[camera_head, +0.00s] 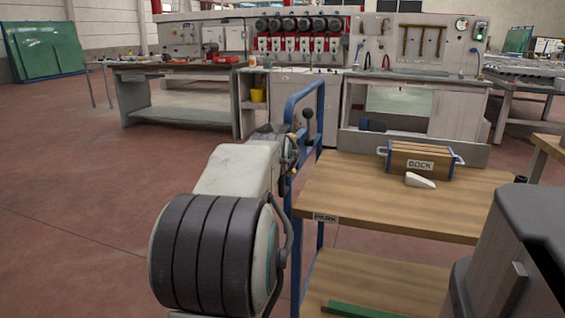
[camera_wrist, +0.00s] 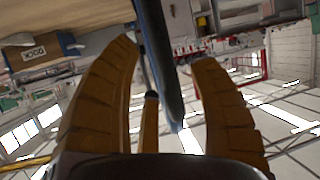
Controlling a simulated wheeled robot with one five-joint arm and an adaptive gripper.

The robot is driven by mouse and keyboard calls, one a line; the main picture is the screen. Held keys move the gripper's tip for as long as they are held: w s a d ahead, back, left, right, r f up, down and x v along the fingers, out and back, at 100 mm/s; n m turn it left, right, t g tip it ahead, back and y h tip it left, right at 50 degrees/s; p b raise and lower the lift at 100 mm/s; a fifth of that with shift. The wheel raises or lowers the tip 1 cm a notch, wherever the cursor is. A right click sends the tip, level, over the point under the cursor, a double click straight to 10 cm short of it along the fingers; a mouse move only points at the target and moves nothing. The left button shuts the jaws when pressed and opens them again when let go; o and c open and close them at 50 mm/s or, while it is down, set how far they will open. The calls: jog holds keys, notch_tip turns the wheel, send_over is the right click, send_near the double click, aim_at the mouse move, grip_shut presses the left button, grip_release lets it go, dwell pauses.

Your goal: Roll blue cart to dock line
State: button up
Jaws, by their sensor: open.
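The blue cart has a blue tube handle frame (camera_head: 321,110) at its left end and wooden shelves (camera_head: 370,207). A small label reading PARK is on its front left edge. A wooden box (camera_head: 420,160) with blue ends and a DOCK label sits on the top shelf, with a white wedge in front. In the head view my arm mostly hides the gripper beside the handle. I see no floor dock line.
A grey workbench (camera_head: 175,72) stands at the back left and a machine with red and black units (camera_head: 300,45) behind the cart. A wooden table (camera_head: 552,145) edges in at the right. Red floor (camera_head: 80,180) is clear at the left.

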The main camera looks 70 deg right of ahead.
jog(key=shift+x, duration=1.2)
jog(key=shift+o, duration=0.2)
grip_shut()
